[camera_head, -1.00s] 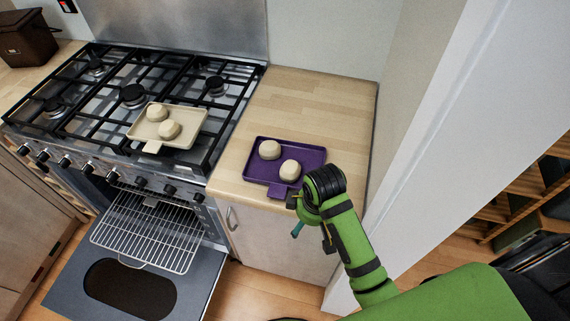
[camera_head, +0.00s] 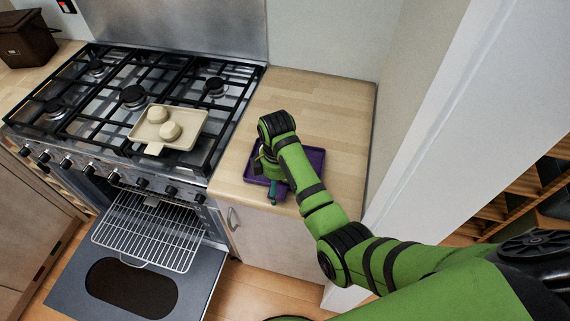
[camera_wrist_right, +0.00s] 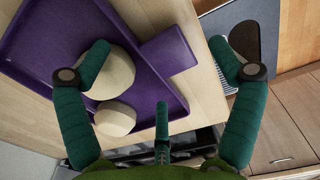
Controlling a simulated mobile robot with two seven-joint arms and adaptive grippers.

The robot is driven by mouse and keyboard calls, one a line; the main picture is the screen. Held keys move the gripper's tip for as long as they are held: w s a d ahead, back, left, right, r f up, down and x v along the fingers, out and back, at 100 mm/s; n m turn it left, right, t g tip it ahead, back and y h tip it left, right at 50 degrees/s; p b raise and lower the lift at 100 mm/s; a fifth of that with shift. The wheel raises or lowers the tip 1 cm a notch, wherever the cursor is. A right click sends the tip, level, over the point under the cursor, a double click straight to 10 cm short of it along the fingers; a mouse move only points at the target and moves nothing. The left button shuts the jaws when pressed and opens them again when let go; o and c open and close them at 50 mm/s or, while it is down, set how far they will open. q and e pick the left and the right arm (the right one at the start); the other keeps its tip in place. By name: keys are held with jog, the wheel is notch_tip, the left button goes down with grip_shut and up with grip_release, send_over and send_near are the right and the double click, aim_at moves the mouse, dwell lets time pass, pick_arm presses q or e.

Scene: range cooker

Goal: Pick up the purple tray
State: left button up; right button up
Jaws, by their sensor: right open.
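The purple tray (camera_head: 316,157) lies on the wooden counter right of the cooker, mostly hidden under my right arm in the head view. In the right wrist view the purple tray (camera_wrist_right: 48,32) shows with two pale rolls (camera_wrist_right: 112,72) on it and its short handle (camera_wrist_right: 170,52) sticking out. My right gripper (camera_wrist_right: 158,46) is open and empty, with its fingers spread on either side of the handle. In the head view the right gripper (camera_head: 271,180) is over the tray's front left part. I cannot tell whether it touches the tray. My left gripper is not in view.
A beige tray (camera_head: 192,122) with two rolls sits on the hob (camera_head: 130,95). The oven door (camera_head: 60,285) is open, with a wire rack (camera_head: 145,232) pulled out. The counter (camera_head: 320,95) behind the purple tray is clear. A white wall edge (camera_head: 440,130) stands to the right.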

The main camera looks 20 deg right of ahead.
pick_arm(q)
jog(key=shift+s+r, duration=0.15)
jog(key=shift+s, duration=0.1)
pick_arm(e)
jog(key=shift+f, duration=0.95)
jog(key=c, duration=1.6)
jog(key=shift+c, duration=0.2)
jog(key=shift+r, duration=0.15)
